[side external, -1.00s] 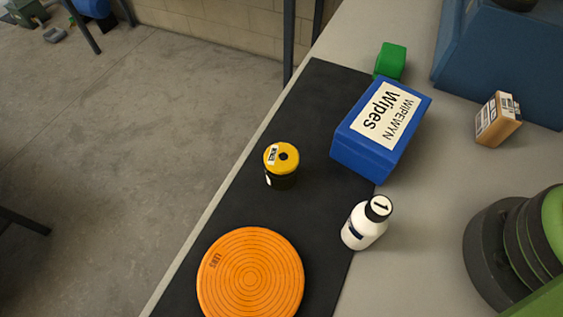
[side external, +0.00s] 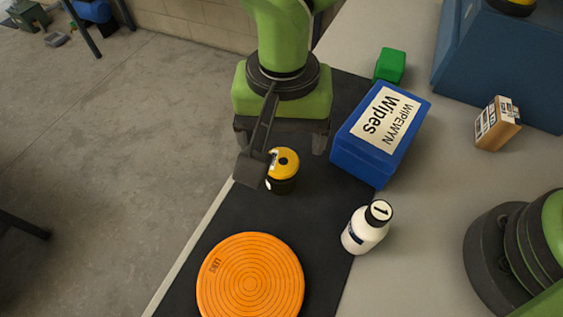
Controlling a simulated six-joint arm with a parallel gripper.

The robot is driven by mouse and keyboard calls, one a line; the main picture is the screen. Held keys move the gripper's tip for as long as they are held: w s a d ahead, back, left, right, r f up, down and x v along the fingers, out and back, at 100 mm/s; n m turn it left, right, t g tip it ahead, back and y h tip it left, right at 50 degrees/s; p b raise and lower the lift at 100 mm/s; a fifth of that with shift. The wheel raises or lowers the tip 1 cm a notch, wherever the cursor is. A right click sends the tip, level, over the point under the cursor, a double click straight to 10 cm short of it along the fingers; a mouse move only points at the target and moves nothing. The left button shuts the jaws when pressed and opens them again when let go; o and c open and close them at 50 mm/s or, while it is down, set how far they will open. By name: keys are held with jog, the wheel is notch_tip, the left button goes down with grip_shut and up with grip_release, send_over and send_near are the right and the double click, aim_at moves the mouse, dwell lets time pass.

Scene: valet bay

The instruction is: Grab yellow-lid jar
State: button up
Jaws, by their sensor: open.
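The yellow-lid jar (side external: 286,163) stands upright on the black mat (side external: 320,220). Its body is dark and its lid has a dark round spot and a white label. My gripper (side external: 285,158) is open at the jar, coming from the far side. One dark finger reaches down at the jar's left and covers part of its left edge. The other finger is short in view, behind and to the right of the lid. I cannot tell whether either finger touches the jar.
A blue wipes box (side external: 365,155) stands close to the right of the jar. A green block (side external: 390,65) and small brown box (side external: 497,125) are farther right.

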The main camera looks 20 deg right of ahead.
aim_at(282, 173)
notch_tip(282, 173, down, 10)
jog(key=shift+w+r, duration=0.1)
dwell(0.4)
jog(key=c, duration=1)
